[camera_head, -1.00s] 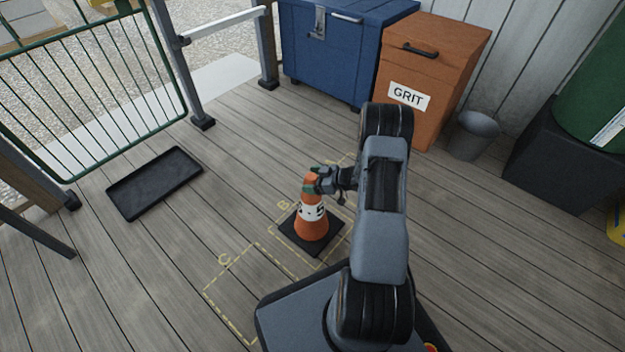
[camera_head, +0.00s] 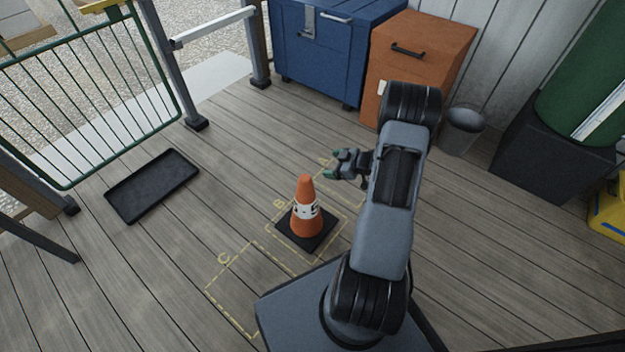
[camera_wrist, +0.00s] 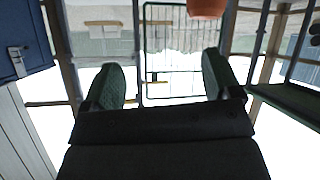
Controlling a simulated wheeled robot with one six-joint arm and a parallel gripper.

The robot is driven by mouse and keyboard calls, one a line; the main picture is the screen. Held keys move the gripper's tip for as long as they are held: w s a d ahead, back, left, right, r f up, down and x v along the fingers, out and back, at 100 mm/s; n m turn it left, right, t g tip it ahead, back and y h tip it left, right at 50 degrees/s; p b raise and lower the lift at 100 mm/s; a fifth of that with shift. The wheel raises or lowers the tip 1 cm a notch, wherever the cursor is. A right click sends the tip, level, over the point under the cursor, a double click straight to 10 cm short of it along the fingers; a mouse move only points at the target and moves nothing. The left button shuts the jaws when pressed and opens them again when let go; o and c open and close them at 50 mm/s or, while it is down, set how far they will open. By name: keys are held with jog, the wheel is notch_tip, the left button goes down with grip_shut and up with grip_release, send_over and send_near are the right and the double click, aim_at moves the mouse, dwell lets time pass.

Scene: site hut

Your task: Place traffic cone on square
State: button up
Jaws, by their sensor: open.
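The traffic cone (camera_head: 306,208) is orange with a white printed band and a black square base. It stands upright on the deck, its base over the dashed yellow square marked B (camera_head: 337,228). Square C (camera_head: 214,291) lies empty to the front left. Square A (camera_head: 325,162) is partly hidden by my arm. My gripper (camera_head: 338,165) is open and empty, up and to the right of the cone's tip and apart from it. In the wrist view its two green-padded fingers (camera_wrist: 160,82) are spread with nothing between them.
A black tray (camera_head: 152,186) lies on the deck at left, near the green gate (camera_head: 85,95). A blue chest (camera_head: 325,55), an orange grit bin (camera_head: 418,60) and a grey bucket (camera_head: 462,130) stand along the back. Deck between tray and cone is clear.

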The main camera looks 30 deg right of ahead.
jog(key=w+a+r+m+g+h, duration=0.1)
jog(key=w+a+r+m+h, duration=0.15)
jog(key=r+m+h, duration=0.95)
jog(key=s+a+r+n+g+y, duration=0.1)
jog(key=s+a+r+g+y, duration=0.1)
jog(key=s+a, duration=0.3)
jog(key=s+a+r+n+g+y, duration=0.1)
jog(key=s+a+r+g, duration=0.1)
jog(key=s+a+r, duration=0.3)
jog(key=s+a+r+n+g+y, duration=0.1)
jog(key=s+a+r+g+y, duration=0.1)
jog(key=s+a, duration=0.5)
jog(key=s+r, duration=0.1)
jog(key=s, duration=0.2)
jog(key=shift+s+a+r+y, duration=0.15)
jog(key=shift+s+r+y, duration=0.15)
